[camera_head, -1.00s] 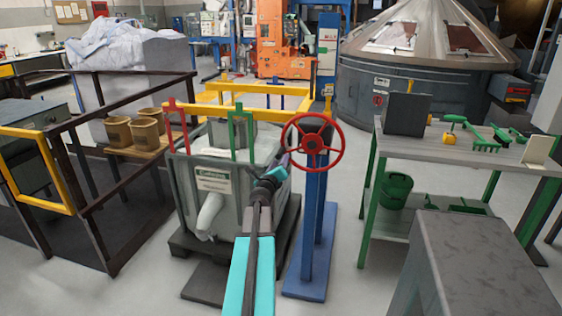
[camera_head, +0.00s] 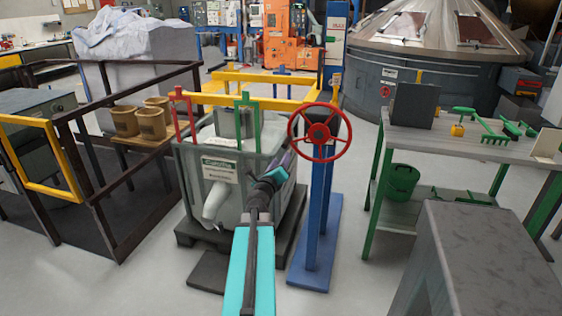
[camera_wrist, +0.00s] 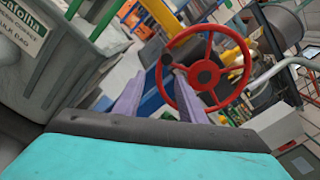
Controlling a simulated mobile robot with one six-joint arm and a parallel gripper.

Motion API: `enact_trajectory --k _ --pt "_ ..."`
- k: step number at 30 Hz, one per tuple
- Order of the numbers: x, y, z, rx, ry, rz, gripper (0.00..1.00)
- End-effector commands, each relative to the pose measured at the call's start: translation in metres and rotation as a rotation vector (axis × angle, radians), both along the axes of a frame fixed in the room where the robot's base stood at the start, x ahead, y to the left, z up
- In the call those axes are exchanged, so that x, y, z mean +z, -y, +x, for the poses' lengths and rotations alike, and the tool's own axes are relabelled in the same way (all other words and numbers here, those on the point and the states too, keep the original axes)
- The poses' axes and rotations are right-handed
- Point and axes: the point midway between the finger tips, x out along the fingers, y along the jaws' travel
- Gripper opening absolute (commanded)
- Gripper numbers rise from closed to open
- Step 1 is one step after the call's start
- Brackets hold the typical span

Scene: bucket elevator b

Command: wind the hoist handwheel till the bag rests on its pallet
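The red hoist handwheel (camera_head: 342,147) is mounted on a blue post (camera_head: 316,225); it also shows in the wrist view (camera_wrist: 244,75). A grey, bag-like bulk container (camera_head: 261,195) with a white label and a pale spout stands left of the post. A dark pallet (camera_head: 291,243) lies under it; I cannot tell whether the two touch. My gripper (camera_head: 284,166) is just left of the handwheel in the picture. In the wrist view its two purple fingers (camera_wrist: 160,82) are apart, with nothing held between them. The wheel is beyond the fingertips and to the right.
A yellow beam frame (camera_head: 262,102) runs above the container, with red and green uprights. Dark railings and a yellow gate (camera_head: 64,190) are on the left. A green-legged bench (camera_head: 460,143) with tools stands right. A grey block (camera_head: 490,245) is near front right. Floor between post and bench is clear.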

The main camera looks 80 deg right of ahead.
Motion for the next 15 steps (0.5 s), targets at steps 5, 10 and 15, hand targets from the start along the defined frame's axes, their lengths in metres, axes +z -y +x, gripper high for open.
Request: enact_trajectory --k 5,10,15 --pt "-0.0001 -0.0010 0.0010 0.001 0.000 0.000 0.37" --pt "0.0000 -0.0009 0.0010 0.001 0.000 0.000 0.29" --pt "-0.0008 -0.0007 0.0045 0.016 -0.030 0.004 0.00"
